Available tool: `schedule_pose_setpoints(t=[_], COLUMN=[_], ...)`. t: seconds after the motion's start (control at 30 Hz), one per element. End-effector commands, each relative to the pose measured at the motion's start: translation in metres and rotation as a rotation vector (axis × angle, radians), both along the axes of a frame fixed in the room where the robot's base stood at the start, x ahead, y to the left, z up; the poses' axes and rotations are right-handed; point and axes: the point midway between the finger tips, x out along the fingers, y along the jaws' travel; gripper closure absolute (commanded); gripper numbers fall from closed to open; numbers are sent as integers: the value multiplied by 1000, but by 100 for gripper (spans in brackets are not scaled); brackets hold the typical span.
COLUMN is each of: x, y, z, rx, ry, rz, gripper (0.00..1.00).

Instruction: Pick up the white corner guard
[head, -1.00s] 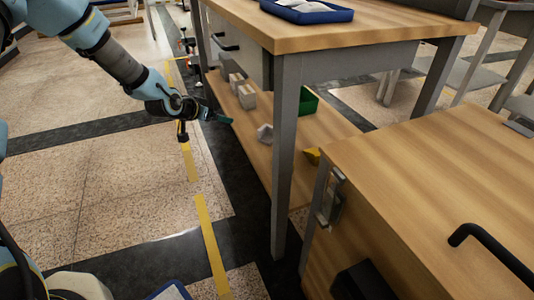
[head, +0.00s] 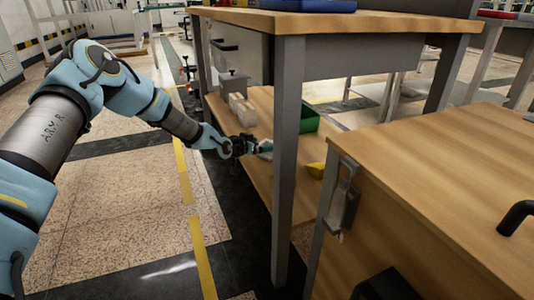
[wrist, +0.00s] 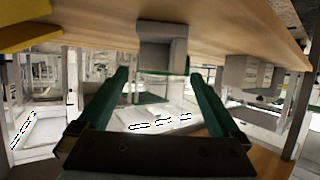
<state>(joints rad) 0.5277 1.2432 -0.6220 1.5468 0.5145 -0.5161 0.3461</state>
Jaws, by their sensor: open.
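The white corner guard (wrist: 160,50) is a pale, L-shaped piece on the wooden lower shelf (head: 258,178) of the workbench. The wrist view shows the shelf at the top of the picture, with the guard hanging down from it, so that view is upside down. My gripper (wrist: 160,76) is open, its two green fingers spread to either side of the guard's line, with nothing held between them. In the head view my gripper (head: 262,151) reaches in over the shelf edge at the guard and hides most of it. I cannot tell whether the fingers touch it.
Pale blocks (head: 242,108) stand farther back on the shelf. A grey table leg (head: 287,170) stands right of my gripper, and the bench top (head: 340,23) is above.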

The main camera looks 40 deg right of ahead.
Motion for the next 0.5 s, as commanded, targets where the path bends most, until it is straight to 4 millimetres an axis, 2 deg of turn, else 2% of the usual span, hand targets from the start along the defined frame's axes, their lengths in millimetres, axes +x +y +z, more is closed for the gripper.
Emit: schedule_pose_setpoints(t=[0.1,0.23,0.5], x=[1,3,5], y=[-18,-33,-39], z=[-13,-17,-17], rx=[-1,-2,1], ry=[1,1,1], rz=[0,0,0], gripper=[0,0,0])
